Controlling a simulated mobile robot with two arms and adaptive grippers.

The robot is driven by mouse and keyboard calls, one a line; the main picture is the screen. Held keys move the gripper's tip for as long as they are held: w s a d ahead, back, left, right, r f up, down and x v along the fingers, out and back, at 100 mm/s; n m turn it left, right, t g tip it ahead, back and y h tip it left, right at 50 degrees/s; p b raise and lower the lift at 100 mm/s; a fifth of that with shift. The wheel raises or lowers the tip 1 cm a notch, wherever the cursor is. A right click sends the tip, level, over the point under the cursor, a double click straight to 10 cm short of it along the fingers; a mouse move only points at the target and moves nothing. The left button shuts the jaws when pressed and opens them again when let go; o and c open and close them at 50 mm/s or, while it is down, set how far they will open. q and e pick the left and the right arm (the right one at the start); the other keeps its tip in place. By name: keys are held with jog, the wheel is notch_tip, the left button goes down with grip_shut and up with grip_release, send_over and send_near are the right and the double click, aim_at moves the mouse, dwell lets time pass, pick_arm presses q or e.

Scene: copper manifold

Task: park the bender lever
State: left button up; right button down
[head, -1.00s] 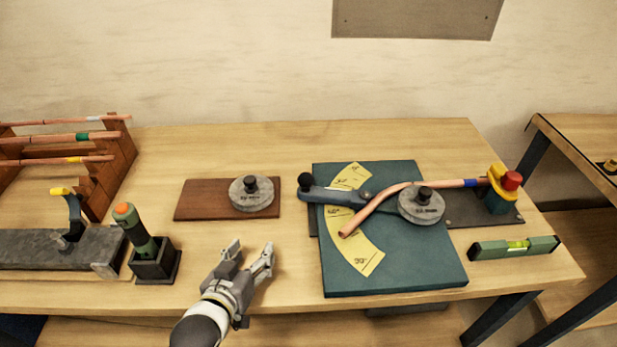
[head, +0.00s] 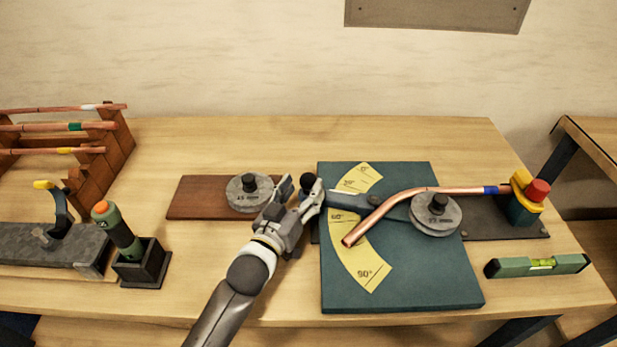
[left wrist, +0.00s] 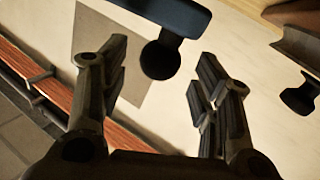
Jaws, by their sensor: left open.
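The bender lever (head: 347,200) is a blue-grey arm over the yellow angle scale, pointing left from the bender's round former (head: 436,214). Its black knob (head: 307,182) is at the left end. A copper pipe (head: 398,203) with a blue band lies bent around the former. My left gripper (head: 301,187) is open, with its fingers at either side of the knob in the head view. In the left wrist view the knob (left wrist: 160,60) shows between and beyond the open fingertips. I cannot tell whether a finger touches it. My right gripper is not in view.
A spare former (head: 249,192) sits on a brown board just left of my gripper. A red-topped yellow clamp (head: 527,192) stands at the right, with a green level (head: 537,265) in front. A green tool (head: 117,230) stands in a black holder at the left.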

pick_arm(q)
jog(key=shift+x, duration=1.85)
grip_shut()
